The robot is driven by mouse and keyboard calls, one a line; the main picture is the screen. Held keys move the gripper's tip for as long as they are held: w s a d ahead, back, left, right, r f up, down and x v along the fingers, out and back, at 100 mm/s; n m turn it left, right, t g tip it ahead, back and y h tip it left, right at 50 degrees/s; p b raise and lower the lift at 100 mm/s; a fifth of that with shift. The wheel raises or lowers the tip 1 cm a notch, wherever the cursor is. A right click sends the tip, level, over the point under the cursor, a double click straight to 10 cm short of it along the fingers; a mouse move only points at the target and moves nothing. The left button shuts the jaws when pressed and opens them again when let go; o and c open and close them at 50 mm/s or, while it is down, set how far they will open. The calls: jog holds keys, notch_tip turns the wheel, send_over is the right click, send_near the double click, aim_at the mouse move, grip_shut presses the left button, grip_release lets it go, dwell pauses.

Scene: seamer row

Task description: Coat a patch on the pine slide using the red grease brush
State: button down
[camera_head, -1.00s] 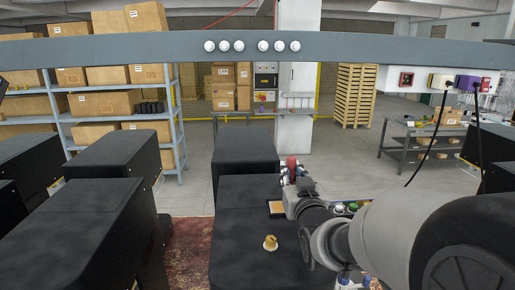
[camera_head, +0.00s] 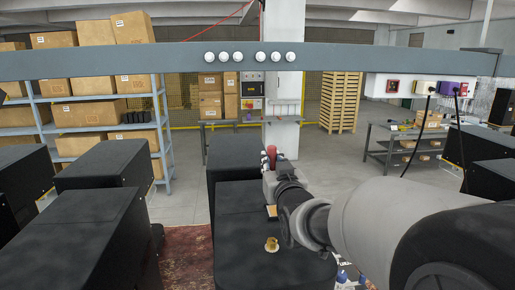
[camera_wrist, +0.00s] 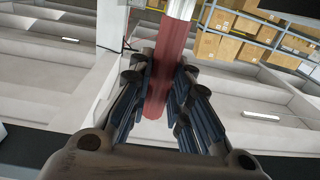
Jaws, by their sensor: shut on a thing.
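My gripper (camera_wrist: 158,85) is shut on the red handle of the grease brush (camera_wrist: 161,75); blue-grey finger pads press on both sides of it in the wrist view. In the head view the red handle (camera_head: 271,151) stands up at the end of my arm. The brush's bristle end cannot be made out. A small tan block (camera_head: 271,213), which looks like the pine slide, lies on a black machine top, partly hidden by my arm. My gripper appears above and beyond it.
A brass-coloured fitting (camera_head: 271,244) sits on the same black top (camera_head: 235,262). More black housings (camera_head: 105,165) stand to the left and right. A grey beam with white round buttons (camera_head: 250,57) crosses the view. Shelves with boxes (camera_head: 85,100) and a workbench (camera_head: 400,140) are behind.

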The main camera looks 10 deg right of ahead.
aim_at(272, 151)
jog(key=shift+a+r, duration=0.2)
jog(key=shift+r, duration=0.4)
jog(key=shift+r+p, duration=0.65)
jog(key=shift+r, duration=0.55)
